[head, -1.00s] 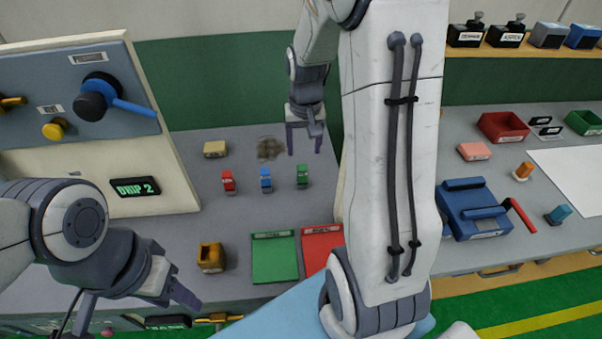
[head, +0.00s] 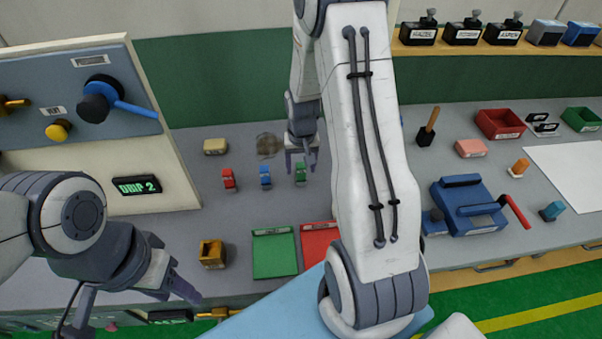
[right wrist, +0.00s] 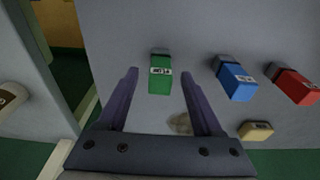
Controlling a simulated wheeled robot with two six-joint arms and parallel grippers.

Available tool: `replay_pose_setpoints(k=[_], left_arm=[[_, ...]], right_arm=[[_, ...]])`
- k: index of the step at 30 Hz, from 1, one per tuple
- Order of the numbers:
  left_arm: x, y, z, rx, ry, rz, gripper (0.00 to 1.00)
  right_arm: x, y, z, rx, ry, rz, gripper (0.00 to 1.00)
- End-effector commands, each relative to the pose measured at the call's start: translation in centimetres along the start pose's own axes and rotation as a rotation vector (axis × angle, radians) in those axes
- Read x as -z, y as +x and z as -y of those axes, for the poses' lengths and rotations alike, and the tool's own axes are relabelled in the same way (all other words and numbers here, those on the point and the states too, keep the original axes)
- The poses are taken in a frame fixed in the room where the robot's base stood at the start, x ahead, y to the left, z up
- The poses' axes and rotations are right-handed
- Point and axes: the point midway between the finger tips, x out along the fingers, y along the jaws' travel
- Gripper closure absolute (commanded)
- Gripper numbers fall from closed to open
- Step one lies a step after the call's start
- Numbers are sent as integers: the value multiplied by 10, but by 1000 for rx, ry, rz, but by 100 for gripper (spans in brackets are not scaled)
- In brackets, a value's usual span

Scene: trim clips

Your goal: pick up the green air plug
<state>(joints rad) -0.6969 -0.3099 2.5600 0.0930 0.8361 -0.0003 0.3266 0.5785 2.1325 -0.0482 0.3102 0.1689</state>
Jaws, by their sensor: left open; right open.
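The green air plug (head: 300,174) stands on the grey bench, rightmost of a row with a blue plug (head: 265,177) and a red plug (head: 228,179). In the right wrist view the green plug (right wrist: 160,76) lies between and beyond my fingertips, with the blue plug (right wrist: 235,80) and red plug (right wrist: 294,84) to its right. My right gripper (head: 300,160) is open and empty, close above the green plug; its fingers also frame it in the right wrist view (right wrist: 160,78). My left gripper (head: 130,306) is open and empty at the bench's front left.
A green mat (head: 274,254) and red mat (head: 318,244) lie at the bench front. A panel with a blue lever (head: 130,106) rises at left.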

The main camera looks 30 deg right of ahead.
Motion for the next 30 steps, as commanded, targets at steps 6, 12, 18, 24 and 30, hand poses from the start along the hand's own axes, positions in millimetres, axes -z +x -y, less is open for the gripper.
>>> replay_pose_setpoints(k=[6, 12, 18, 24, 30], left_arm=[[0, 0, 0, 0, 0, 0, 50], [0, 0, 0, 0, 0, 0, 50], [0, 2, 0, 0, 0, 0, 50], [0, 7, 0, 0, 0, 0, 50], [-1, 11, 1, 0, 0, 0, 50]], right_arm=[[0, 0, 0, 0, 0, 0, 98], [0, 0, 0, 0, 0, 0, 100], [2, -8, 0, 0, 0, -2, 100], [7, -45, 0, 1, -1, -8, 100], [11, -82, 0, 0, -1, -5, 100]])
